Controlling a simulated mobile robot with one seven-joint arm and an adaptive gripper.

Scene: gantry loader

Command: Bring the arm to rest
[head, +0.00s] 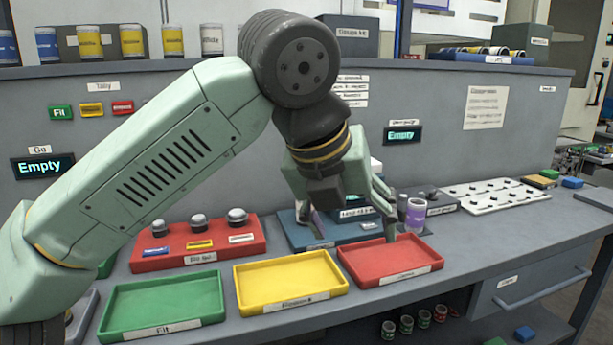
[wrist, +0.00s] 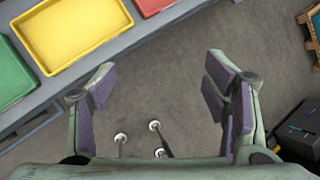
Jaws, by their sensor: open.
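My arm bends over the grey bench (head: 215,335) in the head view. My gripper (head: 352,225) is open and shows in front of a blue stand and the red tray. In the wrist view, my gripper (wrist: 163,90) has its two purple-padded fingers wide apart, with nothing between them. Grey floor shows beyond the gap, along with a few thin rods with pale round ends. My arm and gripper hide part of the bench's back panel and the blue stand.
Green (head: 165,302), yellow (head: 290,281) and red (head: 400,263) trays line the bench front, looking empty. Behind them are a red gauge block (head: 195,247), the blue stand (head: 300,235), a purple-and-white cylinder (head: 416,214) and a white plate (head: 495,202). Both panel displays read "Empty".

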